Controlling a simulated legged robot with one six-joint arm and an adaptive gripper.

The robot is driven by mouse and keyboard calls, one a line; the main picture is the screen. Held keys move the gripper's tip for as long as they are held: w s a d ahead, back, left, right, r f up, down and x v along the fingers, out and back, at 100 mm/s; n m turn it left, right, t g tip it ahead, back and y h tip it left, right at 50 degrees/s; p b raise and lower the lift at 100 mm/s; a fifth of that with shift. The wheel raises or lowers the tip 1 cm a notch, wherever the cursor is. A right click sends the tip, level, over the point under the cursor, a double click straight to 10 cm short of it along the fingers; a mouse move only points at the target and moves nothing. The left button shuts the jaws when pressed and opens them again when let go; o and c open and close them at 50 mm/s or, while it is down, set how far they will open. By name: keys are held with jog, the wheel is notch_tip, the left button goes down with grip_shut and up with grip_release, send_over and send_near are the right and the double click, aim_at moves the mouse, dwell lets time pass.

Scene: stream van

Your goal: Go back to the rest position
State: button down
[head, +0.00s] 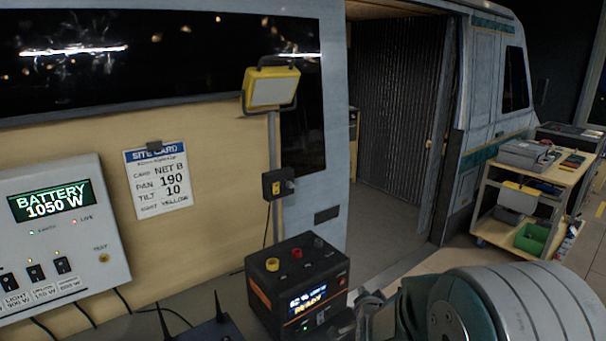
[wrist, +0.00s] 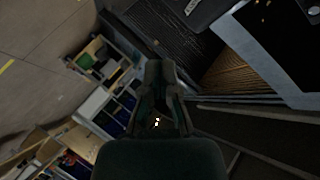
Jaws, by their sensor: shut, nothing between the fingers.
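My gripper (wrist: 163,72) is in the middle of the wrist view, its fingers drawn together with nothing held. In the head view my arm fills the lower right, and part of my gripper (head: 368,308) shows low in the picture, just right of the black and orange power box (head: 298,282). I cannot tell from this view whether it touches the box. The wrist view is tilted, with the van's doorway and the floor around the gripper.
A panel reading BATTERY 1050 W (head: 62,235) and a site card (head: 158,180) are at the left. A yellow lamp (head: 272,88) stands on a pole behind the box. A loaded cart (head: 492,222) is at the right. The van doorway (head: 395,130) is open.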

jog(key=s+a+r+n+g+y, duration=0.15)
jog(key=s+r+n+g, duration=0.35)
jog(key=s+r, duration=0.6)
jog(key=s+d+n+g, duration=0.1)
jog(key=s+n+g, duration=0.2)
jog(key=s, duration=1.8)
jog(key=n, duration=0.2)
jog(key=shift+d+r+n, duration=0.2)
jog(key=shift+d+n, duration=0.05)
jog(key=shift+n, duration=0.15)
